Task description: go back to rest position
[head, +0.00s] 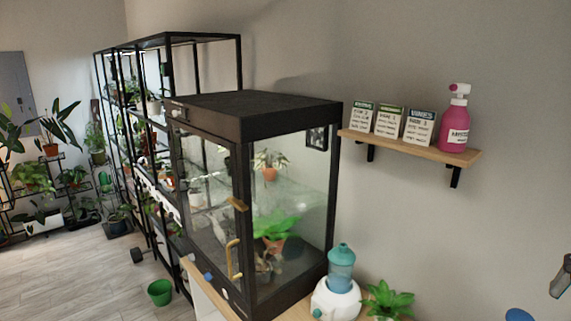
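Neither of my grippers can be made out in the head view. The task names no object. A black-framed glass plant cabinet (290,104) stands in the middle, with potted plants inside. Wooden handles (234,258) show on its front; I cannot tell whether its door is fully shut.
A humidifier with a teal tank (341,268) and a leafy plant (387,298) stand right of the cabinet. A wall shelf (408,146) holds a pink spray bottle (455,125) and cards. A green pot (160,292) is on the floor. A grey part (561,278) at the right edge is unclear.

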